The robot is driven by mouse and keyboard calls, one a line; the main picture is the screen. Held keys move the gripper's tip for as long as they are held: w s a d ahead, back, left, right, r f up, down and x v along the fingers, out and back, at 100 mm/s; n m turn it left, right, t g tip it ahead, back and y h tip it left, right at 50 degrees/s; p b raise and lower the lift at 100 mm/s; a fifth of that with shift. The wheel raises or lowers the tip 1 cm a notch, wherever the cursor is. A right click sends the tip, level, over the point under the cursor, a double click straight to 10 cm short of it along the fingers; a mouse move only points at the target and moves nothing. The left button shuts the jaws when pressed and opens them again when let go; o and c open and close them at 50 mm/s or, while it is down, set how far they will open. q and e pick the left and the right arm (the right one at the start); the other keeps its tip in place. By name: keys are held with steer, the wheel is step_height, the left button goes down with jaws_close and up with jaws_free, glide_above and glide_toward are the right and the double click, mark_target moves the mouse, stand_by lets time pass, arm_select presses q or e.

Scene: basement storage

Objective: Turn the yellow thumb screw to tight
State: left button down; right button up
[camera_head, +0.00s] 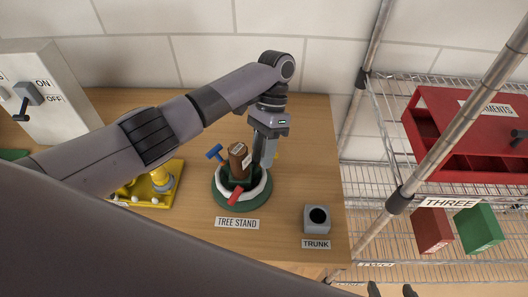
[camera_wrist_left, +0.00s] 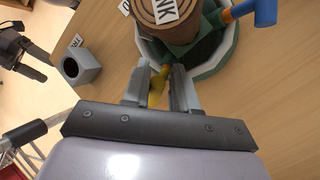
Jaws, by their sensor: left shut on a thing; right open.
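The yellow thumb screw (camera_wrist_left: 156,91) shows between the fingers of my left gripper (camera_wrist_left: 160,72) in the wrist view. In the head view only a sliver of it (camera_head: 276,155) shows behind the gripper (camera_head: 262,163). My left gripper is shut on it, pointing down beside the trunk. The brown trunk (camera_head: 238,163) stands in the green tree stand (camera_head: 222,198). A blue thumb screw (camera_head: 214,152) and a red thumb screw (camera_head: 235,196) stick out from the stand. My right gripper (camera_head: 390,291) is open and empty at the bottom edge, right of the table.
A grey block with a round hole (camera_head: 316,220) sits by the TRUNK label. A yellow tray (camera_head: 176,172) lies left of the stand, partly behind my left arm. A white ON/OFF switch box (camera_head: 60,110) stands back left. Wire shelving with a red organizer (camera_head: 430,140) is at right.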

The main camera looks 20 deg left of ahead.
arm_select(q)
steer(key=shift+w+a+f+m+g, duration=0.1)
steer(key=shift+w+m+g, duration=0.15)
steer(key=shift+m+g, duration=0.65)
steer(key=shift+w+f+m+b, duration=0.1)
steer(key=shift+m+b, duration=0.25)
steer(key=shift+m, duration=0.55)
steer(key=shift+m+y+b, duration=0.3)
steer(key=shift+m+b, duration=0.05)
steer(key=shift+m, duration=0.15)
steer(key=c, duration=1)
jaws_free()
